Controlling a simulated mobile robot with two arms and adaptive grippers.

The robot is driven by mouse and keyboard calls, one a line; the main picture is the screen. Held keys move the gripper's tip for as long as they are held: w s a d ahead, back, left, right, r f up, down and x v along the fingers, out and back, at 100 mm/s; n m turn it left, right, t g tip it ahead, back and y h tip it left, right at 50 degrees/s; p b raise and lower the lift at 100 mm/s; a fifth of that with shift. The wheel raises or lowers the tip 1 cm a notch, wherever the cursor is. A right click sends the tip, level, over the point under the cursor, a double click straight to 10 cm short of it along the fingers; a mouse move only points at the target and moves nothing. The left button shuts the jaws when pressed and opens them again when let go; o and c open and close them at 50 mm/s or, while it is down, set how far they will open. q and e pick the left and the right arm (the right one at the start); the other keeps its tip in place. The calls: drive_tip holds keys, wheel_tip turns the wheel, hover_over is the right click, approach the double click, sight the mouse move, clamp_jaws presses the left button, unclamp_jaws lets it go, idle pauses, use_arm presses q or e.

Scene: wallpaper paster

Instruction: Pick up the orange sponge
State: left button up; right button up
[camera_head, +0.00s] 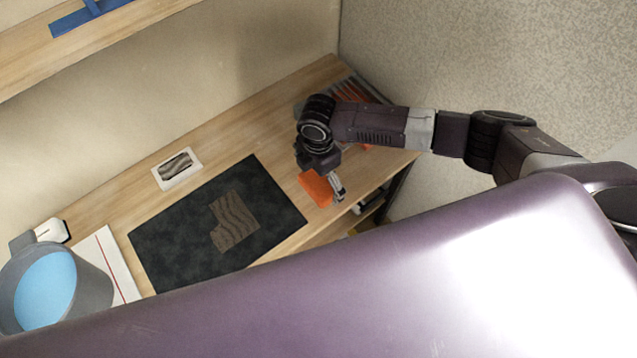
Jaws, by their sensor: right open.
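The orange sponge (314,187) lies on the wooden desk, just right of the dark mat's right corner. My right gripper (337,190) is pointed down right at the sponge, its fingers over or beside the sponge's right side. The gripper is open; whether a finger touches the sponge cannot be told. My right wrist hides part of the desk above the sponge. My left gripper is not in view.
A dark mat (170,240) with a patterned wallpaper piece (234,222) covers the desk's middle. A grey pot of blue liquid (88,290) stands at the left. A small white framed sample (177,168) lies behind the mat. A wall bounds the right.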

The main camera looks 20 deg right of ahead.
sight(318, 182)
drive_tip(key=c, duration=1.1)
drive_tip(key=shift+r, duration=0.1)
drive_tip(key=shift+c, duration=0.2)
wheel_tip(318, 182, up, 20)
drive_tip(key=b, duration=0.3)
drive_tip(key=o, duration=0.5)
drive_tip(key=shift+c, duration=0.2)
drive_tip(key=c, duration=0.6)
